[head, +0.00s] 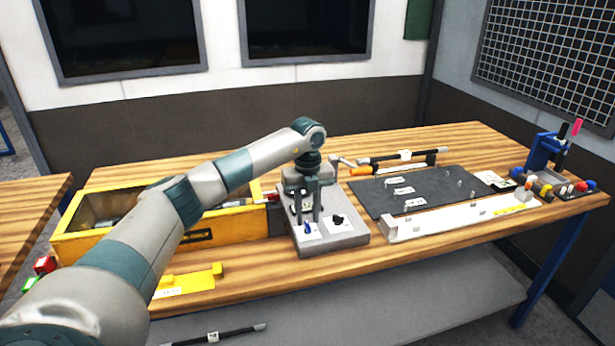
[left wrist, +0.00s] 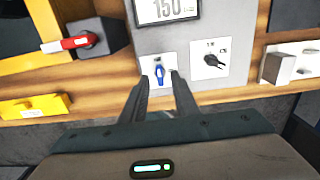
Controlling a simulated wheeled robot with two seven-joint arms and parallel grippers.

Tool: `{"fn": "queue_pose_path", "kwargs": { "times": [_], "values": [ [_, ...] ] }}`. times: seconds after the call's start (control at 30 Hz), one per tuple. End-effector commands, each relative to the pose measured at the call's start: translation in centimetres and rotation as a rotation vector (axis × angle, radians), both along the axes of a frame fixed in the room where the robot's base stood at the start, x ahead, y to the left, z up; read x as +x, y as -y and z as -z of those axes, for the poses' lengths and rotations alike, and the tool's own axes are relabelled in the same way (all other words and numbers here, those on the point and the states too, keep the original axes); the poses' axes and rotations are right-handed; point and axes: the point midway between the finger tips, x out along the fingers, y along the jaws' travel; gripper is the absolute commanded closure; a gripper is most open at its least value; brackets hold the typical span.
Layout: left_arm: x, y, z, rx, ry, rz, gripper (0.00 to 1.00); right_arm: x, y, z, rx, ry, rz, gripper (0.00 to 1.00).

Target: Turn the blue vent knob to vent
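The blue vent knob (left wrist: 159,74) sits on a white label plate on the front of a grey control unit (left wrist: 195,30). In the head view the knob (head: 308,229) shows small, low on the unit's sloping top. My left gripper (left wrist: 160,80) points down at the knob with its fingers apart, one to each side of it in the left wrist view. I cannot tell whether the fingers touch the knob. My left gripper also shows in the head view (head: 308,215), above the unit. A black knob (left wrist: 212,61) is on the plate to the right. My right gripper is not in view.
A red-handled switch (left wrist: 78,42) on a dark box stands left of the unit. A yellow crate (head: 85,241) is farther left, and a yellow bracket (head: 190,284) lies near the front edge. A dark mat (head: 440,177) and white rail (head: 440,220) lie to the right.

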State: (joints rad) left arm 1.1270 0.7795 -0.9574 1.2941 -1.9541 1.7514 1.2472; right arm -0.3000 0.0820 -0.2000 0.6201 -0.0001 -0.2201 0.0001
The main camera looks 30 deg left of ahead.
Motion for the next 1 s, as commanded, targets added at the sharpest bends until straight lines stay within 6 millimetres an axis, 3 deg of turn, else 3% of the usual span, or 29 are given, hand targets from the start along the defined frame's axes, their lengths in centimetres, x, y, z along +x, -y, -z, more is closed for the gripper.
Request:
{"fn": "queue_pose_path", "kwargs": {
  "times": [0.7,1.0],
  "values": [
    [0.1,0.0,-13.4,0.001,0.005,0.0,0.73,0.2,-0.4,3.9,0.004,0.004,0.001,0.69],
    [0.0,0.0,-15.5,0.001,0.002,-0.001,0.73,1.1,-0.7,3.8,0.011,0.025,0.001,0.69]
  ]
}}
